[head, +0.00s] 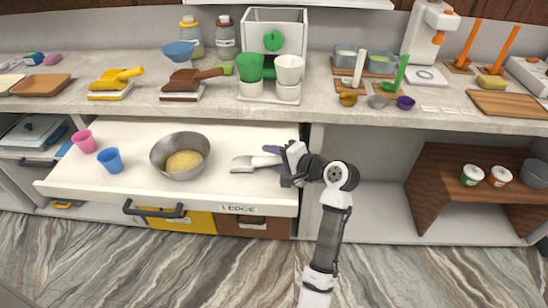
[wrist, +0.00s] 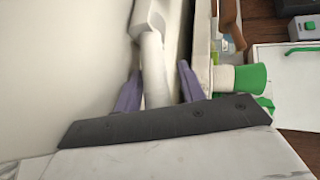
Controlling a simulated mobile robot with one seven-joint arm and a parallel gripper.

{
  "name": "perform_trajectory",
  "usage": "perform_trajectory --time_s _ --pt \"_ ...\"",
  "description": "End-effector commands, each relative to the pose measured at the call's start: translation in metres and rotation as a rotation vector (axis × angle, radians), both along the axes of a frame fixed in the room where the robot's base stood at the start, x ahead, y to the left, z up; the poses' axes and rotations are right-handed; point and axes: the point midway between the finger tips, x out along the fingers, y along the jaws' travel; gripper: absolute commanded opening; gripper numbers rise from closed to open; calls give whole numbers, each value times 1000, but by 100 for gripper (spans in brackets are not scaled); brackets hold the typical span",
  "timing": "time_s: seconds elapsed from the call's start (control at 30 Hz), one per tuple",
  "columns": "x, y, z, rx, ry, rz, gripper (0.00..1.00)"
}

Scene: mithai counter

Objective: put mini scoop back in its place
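A small scoop with a grey metal head and white handle (head: 243,164) lies in the open white drawer (head: 220,196), right of a steel bowl. My gripper (head: 279,155) is at the handle end of the scoop, low over the drawer's right side. In the wrist view the white handle (wrist: 153,70) runs between my two purple fingers (wrist: 160,92). A narrow gap shows beside the right finger, so my gripper looks open around the handle. An empty place for the scoop cannot be made out.
The steel bowl (head: 180,156) holds yellow grains. Pink (head: 84,141) and blue (head: 110,160) cups stand at the drawer's left.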

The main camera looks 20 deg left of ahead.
Motion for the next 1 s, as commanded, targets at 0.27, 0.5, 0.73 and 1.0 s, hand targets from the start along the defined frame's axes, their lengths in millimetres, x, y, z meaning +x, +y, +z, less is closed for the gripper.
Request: perform_trajectory --time_s 0.27,0.5,0.73,1.0 --pt "0 -1 -5 -6 10 0 45" --pt "-2 -8 -7 -8 8 -3 45" --pt "-19 -58 14 -4 6 -7 45" --pt "-37 -106 35 -4 5 -3 45"
